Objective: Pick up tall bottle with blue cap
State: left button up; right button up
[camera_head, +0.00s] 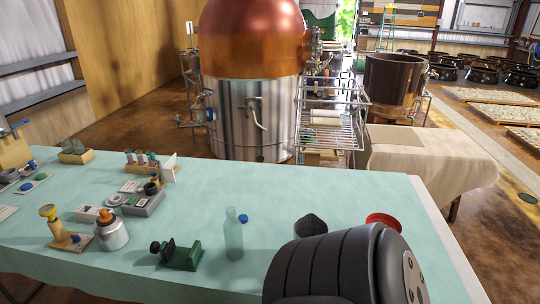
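A tall, pale green see-through bottle (233,238) stands upright near the front middle of the table. Its neck looks the same pale green, with no blue on it. A small blue cap (243,218) shows just right of the neck, apparently on the table behind the bottle. Neither of my grippers is in view, so I cannot see where they are relative to the bottle.
A green metal tool (178,254) lies left of the bottle. A silver jar with an orange top (110,231) is further left. A dark bowl (311,226) and red dish (383,220) are to the right. A dark part of my arm hides the table's front right.

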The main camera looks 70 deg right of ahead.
aim_at(232, 227)
jog(key=z, duration=1.85)
